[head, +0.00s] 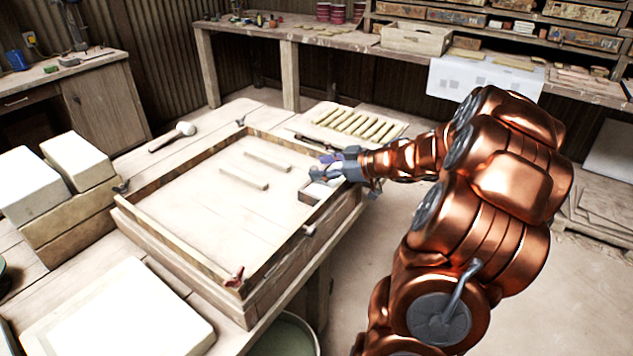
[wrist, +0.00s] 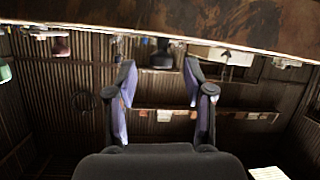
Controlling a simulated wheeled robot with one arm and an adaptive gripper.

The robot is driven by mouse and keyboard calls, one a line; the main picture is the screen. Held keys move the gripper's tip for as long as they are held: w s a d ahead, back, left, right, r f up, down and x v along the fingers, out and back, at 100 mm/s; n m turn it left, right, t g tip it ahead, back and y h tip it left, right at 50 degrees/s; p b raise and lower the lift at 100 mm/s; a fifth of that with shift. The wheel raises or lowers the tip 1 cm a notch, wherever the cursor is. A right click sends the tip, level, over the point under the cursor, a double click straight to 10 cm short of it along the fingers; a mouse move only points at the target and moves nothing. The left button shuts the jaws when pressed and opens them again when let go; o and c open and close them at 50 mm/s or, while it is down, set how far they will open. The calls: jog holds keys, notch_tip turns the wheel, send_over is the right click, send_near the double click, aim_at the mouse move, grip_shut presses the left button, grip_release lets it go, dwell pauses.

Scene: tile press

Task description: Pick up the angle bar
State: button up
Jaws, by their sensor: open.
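My gripper (head: 326,167) is over the right side of a large wooden frame (head: 268,262), near its right rim. In the wrist view its two fingers with purple pads (wrist: 160,80) stand apart with nothing between them. Two pale slim bars lie on the light bed inside the frame: one farther back (head: 268,162) and one nearer (head: 244,178). I cannot tell whether either is the angle bar. A brown edge (wrist: 200,22) crosses the top of the wrist view.
A mallet (head: 172,136) lies behind the frame at left. A rack of pale strips (head: 357,122) is behind my gripper. White blocks (head: 77,160) and a pale slab (head: 122,310) stand at left. A bucket (head: 285,335) is below the front edge.

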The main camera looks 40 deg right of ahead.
aim_at(315, 168)
jog(key=shift+x, duration=1.55)
jog(key=shift+s+f, duration=0.1)
grip_shut()
